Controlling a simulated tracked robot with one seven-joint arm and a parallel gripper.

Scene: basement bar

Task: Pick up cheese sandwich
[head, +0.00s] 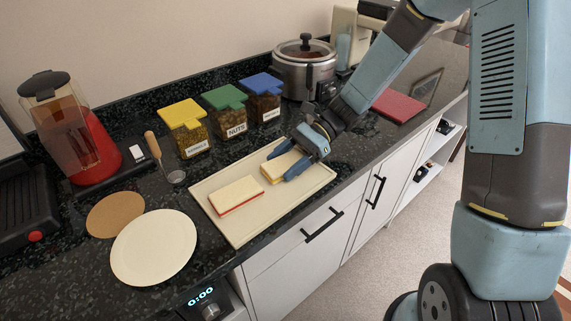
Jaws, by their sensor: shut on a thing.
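A cream cutting board (235,232) lies on the dark counter. The cheese sandwich (275,171), pale bread with a yellowish filling, is over its right part. My gripper (284,164) is shut on this sandwich, with one blue finger on the far side and one on the near side. The gripper hides part of the sandwich's right end. I cannot tell whether the sandwich touches the board or is slightly above it. A second sandwich (236,194), with a red filling, lies flat on the board to the left, apart from the gripper.
Jars with yellow (184,128), green (226,114) and blue (262,97) lids stand behind the board. A steel cooker (303,72) stands at the back. A white plate (154,246) and a brown disc (116,214) lie left. A red board (399,106) is at right.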

